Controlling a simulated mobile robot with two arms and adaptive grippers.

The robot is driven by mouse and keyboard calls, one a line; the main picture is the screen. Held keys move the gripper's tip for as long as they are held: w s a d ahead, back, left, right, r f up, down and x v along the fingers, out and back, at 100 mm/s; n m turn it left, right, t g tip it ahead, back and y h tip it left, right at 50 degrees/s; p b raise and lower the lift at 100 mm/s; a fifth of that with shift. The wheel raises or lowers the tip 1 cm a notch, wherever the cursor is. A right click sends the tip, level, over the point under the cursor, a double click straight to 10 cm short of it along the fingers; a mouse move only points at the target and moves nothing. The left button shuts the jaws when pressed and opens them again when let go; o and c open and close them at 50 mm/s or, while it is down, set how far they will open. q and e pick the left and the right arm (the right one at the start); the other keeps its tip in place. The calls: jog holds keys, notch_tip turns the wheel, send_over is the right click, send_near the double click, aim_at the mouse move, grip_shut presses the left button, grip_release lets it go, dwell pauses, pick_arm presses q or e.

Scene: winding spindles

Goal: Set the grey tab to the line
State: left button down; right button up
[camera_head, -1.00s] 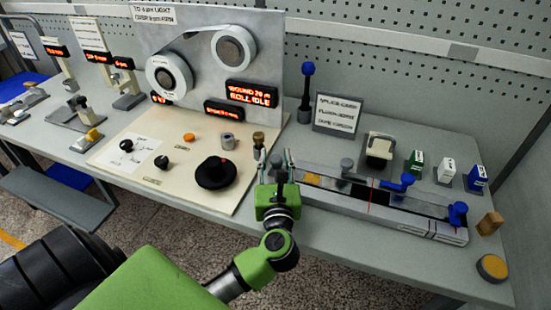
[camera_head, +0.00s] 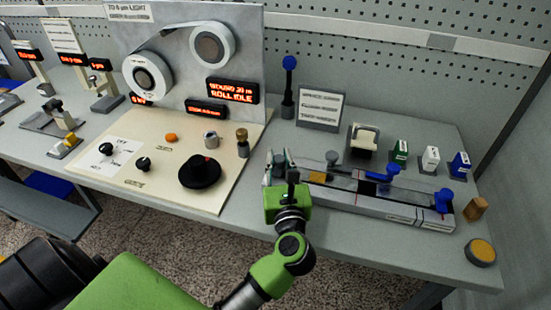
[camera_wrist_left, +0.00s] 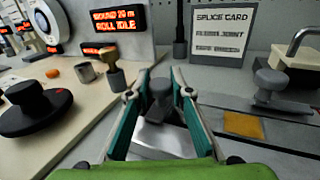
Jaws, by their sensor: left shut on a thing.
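The splicing block (camera_head: 400,208) lies along the front right of the bench, with a dark track and a thin red line (camera_head: 354,187) across it. My left gripper (camera_head: 280,164) is at the block's left end. In the left wrist view its teal-padded fingers (camera_wrist_left: 160,84) are closed on a grey tab (camera_wrist_left: 160,108), which stands upright above a pale metal plate (camera_wrist_left: 163,139). A second grey knob (camera_head: 332,157) stands behind the block, right of my gripper. The wrist view also shows an orange-yellow patch (camera_wrist_left: 245,124) on the block. My right gripper is not in view.
Left of the gripper is a cream panel with a black dial (camera_head: 201,171) and a brass knob (camera_head: 242,140). Blue levers (camera_head: 443,199) stand on the block's right half. A sign (camera_head: 320,107) and a tape dispenser (camera_head: 363,141) stand behind it.

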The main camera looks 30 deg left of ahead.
pick_arm(q)
jog(key=c, duration=1.8)
grip_release()
jog(key=shift+w+d, duration=0.1)
jog(key=shift+d, duration=0.15)
jog(key=shift+s+d+f, duration=0.1)
jog(key=shift+s+d, duration=0.1)
jog(key=shift+s, duration=0.2)
jog(key=v, duration=1.1)
jog(key=shift+d, duration=0.1)
jog(key=shift+s, duration=0.1)
